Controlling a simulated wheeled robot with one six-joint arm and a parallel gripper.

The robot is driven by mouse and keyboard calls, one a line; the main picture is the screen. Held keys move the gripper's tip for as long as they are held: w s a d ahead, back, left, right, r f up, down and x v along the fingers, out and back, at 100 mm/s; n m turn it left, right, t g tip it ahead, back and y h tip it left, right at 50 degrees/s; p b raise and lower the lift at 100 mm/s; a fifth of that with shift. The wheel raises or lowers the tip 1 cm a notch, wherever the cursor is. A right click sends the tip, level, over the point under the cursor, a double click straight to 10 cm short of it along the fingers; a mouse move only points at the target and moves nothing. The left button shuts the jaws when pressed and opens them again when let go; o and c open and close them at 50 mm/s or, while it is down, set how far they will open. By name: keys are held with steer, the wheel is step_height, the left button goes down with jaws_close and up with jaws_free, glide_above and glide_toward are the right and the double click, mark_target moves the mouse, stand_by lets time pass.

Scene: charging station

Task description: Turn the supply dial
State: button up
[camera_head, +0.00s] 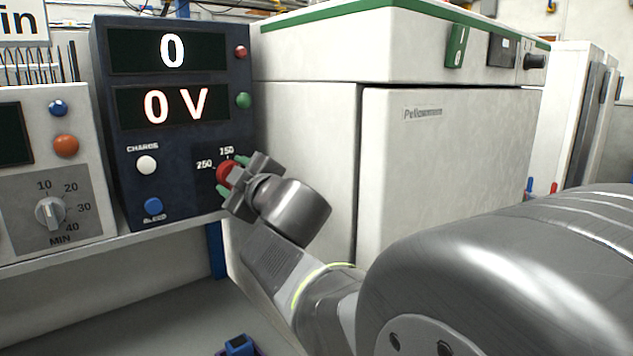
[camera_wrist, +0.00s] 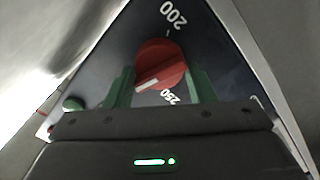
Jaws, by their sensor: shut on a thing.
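The supply dial (camera_head: 226,171) is a red knob low on the right of the dark blue power supply (camera_head: 185,185). In the head view my gripper (camera_head: 232,176) reaches it from the right and partly covers it. In the wrist view the red dial (camera_wrist: 160,64) sits between the green fingers of my gripper (camera_wrist: 160,85), which is shut on it. The dial's white mark points to the lower left in that view, and labels 200 and 250 show beside it. The supply's two displays (camera_head: 172,50) read 0 and 0 V.
A white charge button (camera_head: 147,165), a blue button (camera_head: 153,206), and red and green lamps (camera_head: 243,100) are on the supply's face. A timer box with a dial (camera_head: 50,213) stands left. A large white cabinet (camera_head: 450,150) stands close on the right.

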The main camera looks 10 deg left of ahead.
steer(key=shift+f+n+b, duration=0.15)
steer(key=shift+n+b, duration=0.3)
steer(key=shift+n, duration=0.65)
steer(key=o, duration=1)
steer(key=shift+s, duration=0.1)
steer(key=shift+p+v, duration=4.85)
steer(key=shift+v, duration=2.05)
